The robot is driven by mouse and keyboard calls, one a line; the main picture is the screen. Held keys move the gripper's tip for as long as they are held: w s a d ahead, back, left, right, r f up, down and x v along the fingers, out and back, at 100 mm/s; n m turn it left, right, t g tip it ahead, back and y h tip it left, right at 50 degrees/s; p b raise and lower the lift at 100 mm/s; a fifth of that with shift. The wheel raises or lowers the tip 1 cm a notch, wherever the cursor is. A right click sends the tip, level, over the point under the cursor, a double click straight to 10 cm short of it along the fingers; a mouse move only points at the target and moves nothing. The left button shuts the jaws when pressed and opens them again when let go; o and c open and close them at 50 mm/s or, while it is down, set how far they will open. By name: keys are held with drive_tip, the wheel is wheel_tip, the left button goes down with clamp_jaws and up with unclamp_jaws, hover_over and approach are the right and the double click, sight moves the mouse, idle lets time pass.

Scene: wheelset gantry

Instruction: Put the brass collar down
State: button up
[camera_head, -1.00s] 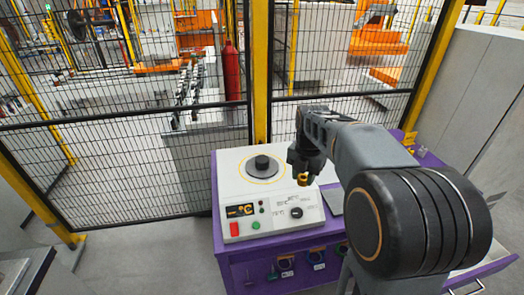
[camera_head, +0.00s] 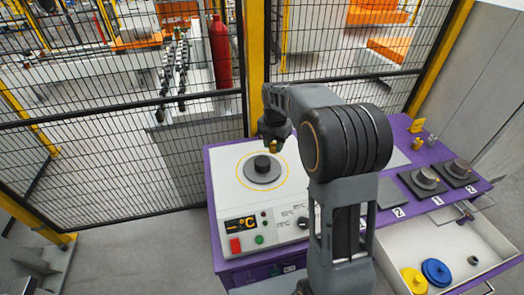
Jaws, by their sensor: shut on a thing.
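The brass collar (camera_head: 273,146) is a small gold-coloured ring. It hangs at the end of my gripper (camera_head: 272,137), which is shut on it. My gripper is above the back right part of the white machine top, to the right of the dark round plate (camera_head: 262,170) with a black knob-like centre. The collar looks clear of the surface, but its height is hard to judge. My arm hides part of the machine and the bench behind it.
The white machine (camera_head: 228,190) has a display and red and green buttons at its front. On the purple bench (camera_head: 436,148) to the right are dark pads with metal pieces (camera_head: 428,178). An open drawer (camera_head: 400,245) holds a yellow disc (camera_head: 414,281) and a blue disc (camera_head: 436,271). A mesh fence (camera_head: 120,155) stands behind.

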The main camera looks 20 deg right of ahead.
drive_tip(key=p, duration=0.2)
hover_over(262, 160)
drive_tip(key=f, duration=0.6)
drive_tip(key=shift+s+f, duration=0.1)
drive_tip(key=shift+s, duration=0.1)
drive_tip(key=shift+f, duration=1.6)
drive_tip(key=shift+f, duration=0.1)
drive_tip(key=shift+w+f, duration=0.1)
drive_tip(key=shift+f, duration=0.05)
drive_tip(key=o, duration=0.9)
drive_tip(key=shift+o, duration=0.2)
